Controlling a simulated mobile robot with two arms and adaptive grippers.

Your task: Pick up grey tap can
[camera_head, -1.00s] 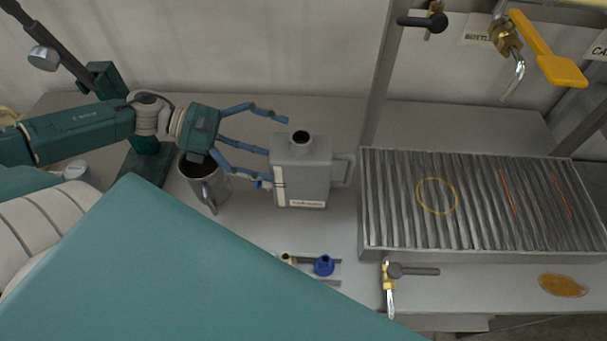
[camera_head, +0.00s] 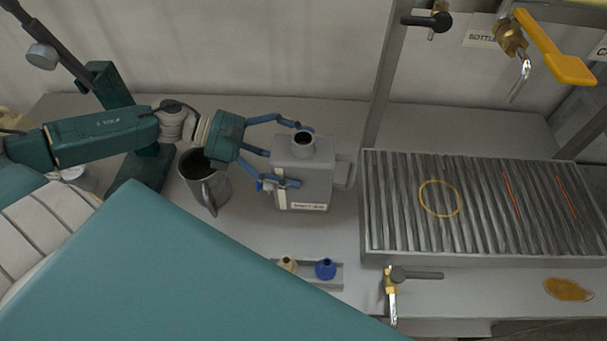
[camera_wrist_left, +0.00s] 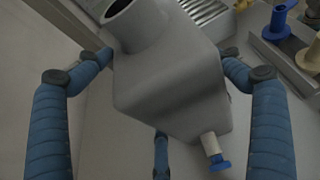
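The grey can (camera_head: 305,171) stands upright on the bench, with a round open neck on top, a handle on its right and a white label low on its front. It fills the middle of the left wrist view (camera_wrist_left: 175,85), where a small tap with a blue end (camera_wrist_left: 215,155) sticks out from it. My left gripper (camera_head: 292,155) is around the can's left part, one blue finger behind and others in front. In the wrist view, its fingers (camera_wrist_left: 165,75) are spread on both sides with gaps beside the can. Firm contact cannot be seen. My right gripper is not in view.
A metal mug (camera_head: 207,186) stands just below my left wrist. A ribbed metal grate (camera_head: 490,205) with a yellow ring lies to the right. A small rack holds blue (camera_head: 325,268) and cream (camera_head: 287,265) pieces in front. Brass taps (camera_head: 512,38) hang above the grate.

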